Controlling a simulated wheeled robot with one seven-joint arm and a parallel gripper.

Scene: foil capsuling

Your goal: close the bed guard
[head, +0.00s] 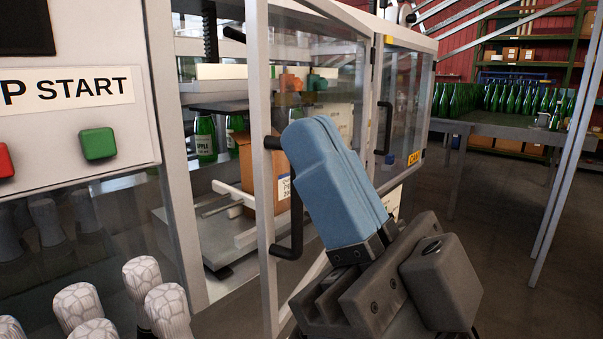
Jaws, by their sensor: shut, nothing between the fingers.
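The bed guard (262,200) is a clear panel in a pale grey frame. It stands open, its free edge swung out towards me, with a gap between it and the machine's left post. Its black bar handle (296,215) is near the free edge. My gripper (315,128), with blue fingers, is shut and empty. I cannot tell whether the fingers touch the handle.
Inside the machine are a cardboard box (248,170) and green bottles (205,139). A control panel with a green button (98,144) is at left, above white-capped bottles (168,305). A second guarded door (405,95) stands right. Open floor lies at right, before a bottle table (490,127).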

